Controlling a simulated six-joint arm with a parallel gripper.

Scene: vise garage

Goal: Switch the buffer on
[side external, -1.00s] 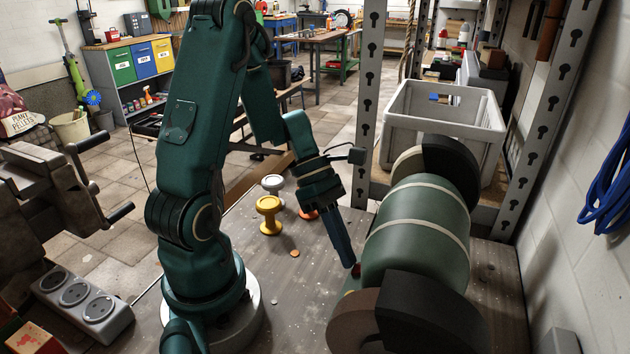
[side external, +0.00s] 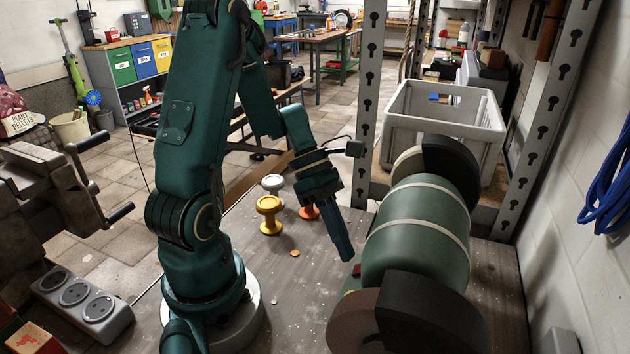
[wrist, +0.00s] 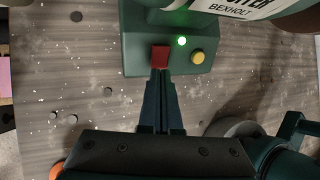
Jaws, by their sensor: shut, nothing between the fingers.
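The buffer (side external: 415,235) is a green motor body with a wheel at each end, on the bench. In the wrist view its base (wrist: 138,40) carries a red switch (wrist: 160,55), a yellow button (wrist: 198,57) and a small lamp (wrist: 182,41) glowing green. My gripper (side external: 347,257) is shut and empty, pointing down on the left side of the buffer. In the wrist view its fingertips (wrist: 160,74) lie just below the red switch. In the side view they are slightly above and left of the red switch (side external: 356,270). Whether the wheels turn cannot be told.
Yellow (side external: 269,214), silver (side external: 272,184) and orange (side external: 309,211) knobbed pieces stand on the bench behind my gripper. A power strip (side external: 75,295) and a vise (side external: 50,190) are at the left. A grey crate (side external: 440,125) stands behind the buffer. Bench between is mostly clear.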

